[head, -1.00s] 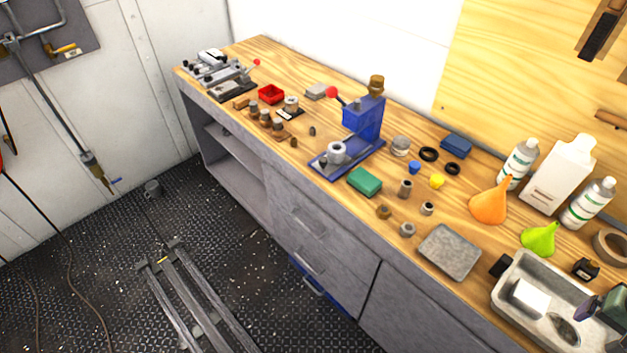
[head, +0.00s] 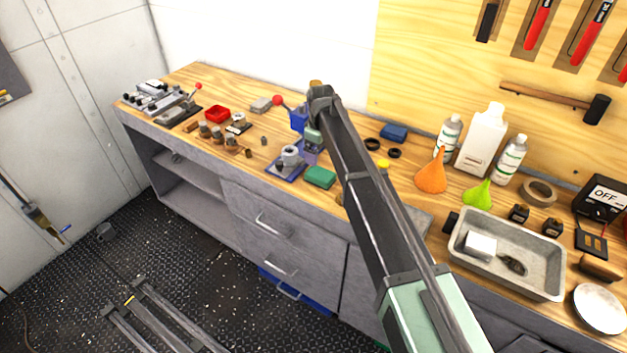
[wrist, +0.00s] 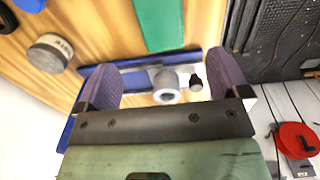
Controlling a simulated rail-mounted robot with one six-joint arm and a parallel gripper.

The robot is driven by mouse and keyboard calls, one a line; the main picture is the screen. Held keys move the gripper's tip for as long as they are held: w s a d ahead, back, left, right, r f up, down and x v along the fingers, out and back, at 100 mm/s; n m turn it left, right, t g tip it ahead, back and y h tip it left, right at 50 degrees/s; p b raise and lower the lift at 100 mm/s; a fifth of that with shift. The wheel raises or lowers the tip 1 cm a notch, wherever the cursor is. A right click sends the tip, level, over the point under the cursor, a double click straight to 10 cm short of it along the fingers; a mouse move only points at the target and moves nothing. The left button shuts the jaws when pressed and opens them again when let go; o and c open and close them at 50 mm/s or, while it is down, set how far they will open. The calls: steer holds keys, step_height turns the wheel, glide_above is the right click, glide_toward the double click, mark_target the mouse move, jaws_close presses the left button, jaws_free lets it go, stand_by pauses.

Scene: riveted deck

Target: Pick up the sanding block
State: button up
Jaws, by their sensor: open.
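No block is clearly marked as the sanding block. A green rectangular block (head: 320,177) lies flat on the bench just right of the blue press, and also shows at the top of the wrist view (wrist: 160,22). My gripper (head: 311,150) is open and empty, over the press area. In the wrist view its purple fingers (wrist: 165,80) stand apart, with the press base and grey cylinder seen between them.
The blue press (head: 298,120) with its red-knobbed lever is partly hidden behind my arm. A grey cylinder (head: 291,156) stands on its base.

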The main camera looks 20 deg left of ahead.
mark_target(320, 173)
step_height(320, 173, down, 10)
steer(key=b, duration=0.8)
steer(key=shift+d+b, duration=0.1)
steer(key=shift+b, duration=0.2)
steer(key=shift+s+r, duration=0.1)
steer(key=shift+r, duration=0.05)
steer(key=shift+c, duration=0.2)
steer(key=c, duration=1)
step_height(320, 173, up, 20)
steer(key=p, duration=2)
steer(key=shift+p, duration=0.3)
